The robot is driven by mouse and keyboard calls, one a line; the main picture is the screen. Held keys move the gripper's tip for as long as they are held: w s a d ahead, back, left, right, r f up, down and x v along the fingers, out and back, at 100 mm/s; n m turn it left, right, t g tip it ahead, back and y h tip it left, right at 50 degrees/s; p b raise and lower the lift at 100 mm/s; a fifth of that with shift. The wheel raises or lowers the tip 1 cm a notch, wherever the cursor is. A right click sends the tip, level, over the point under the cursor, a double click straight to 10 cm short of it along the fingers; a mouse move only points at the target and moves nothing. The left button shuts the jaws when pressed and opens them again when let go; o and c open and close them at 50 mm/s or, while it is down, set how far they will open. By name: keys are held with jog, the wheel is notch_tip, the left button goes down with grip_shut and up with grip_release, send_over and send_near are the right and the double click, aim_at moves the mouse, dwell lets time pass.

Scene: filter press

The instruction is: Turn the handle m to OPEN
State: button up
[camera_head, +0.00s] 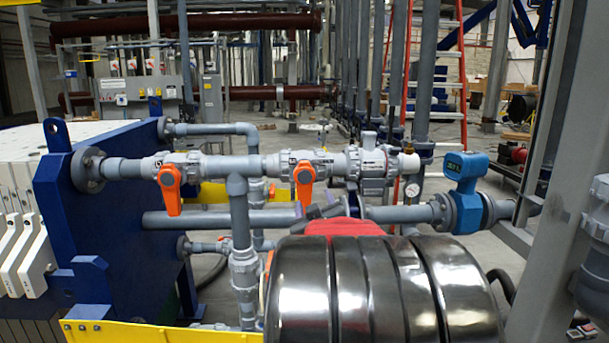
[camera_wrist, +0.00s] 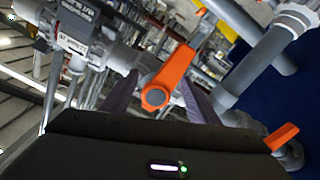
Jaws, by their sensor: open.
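Two orange valve handles hang down from the upper grey pipe in the head view: a left handle (camera_head: 170,190) and a right handle (camera_head: 304,180). Small labels beside them are too small to read surely, so I cannot tell which is m. In the wrist view, the right handle (camera_wrist: 168,80) is central, its round hub toward me and its lever pointing up and right. My gripper (camera_wrist: 160,93) is open, with one dark finger on each side of this handle. I cannot tell whether they touch it. In the head view, my arm hides most of the gripper.
A lower orange handle (camera_head: 228,247) sits on a pipe beside the blue press plate (camera_head: 120,220). A vertical grey pipe (camera_head: 241,240) stands left of my arm. A blue meter (camera_head: 466,185) and a pressure gauge (camera_head: 412,190) are right of the handles.

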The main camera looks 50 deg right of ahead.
aim_at(305, 196)
jog(key=w+d+m, duration=0.1)
jog(key=w, duration=0.1)
jog(key=w+d+m, duration=0.1)
jog(key=w+m, duration=0.1)
jog(key=w+d+f+m, duration=0.1)
jog(key=w+d, duration=0.1)
jog(key=shift+w+d+m, duration=0.1)
jog(key=shift+w+m, duration=0.2)
jog(key=shift+m, duration=0.1)
dwell(0.3)
jog(key=c, duration=1.2)
jog(key=shift+c, duration=0.4)
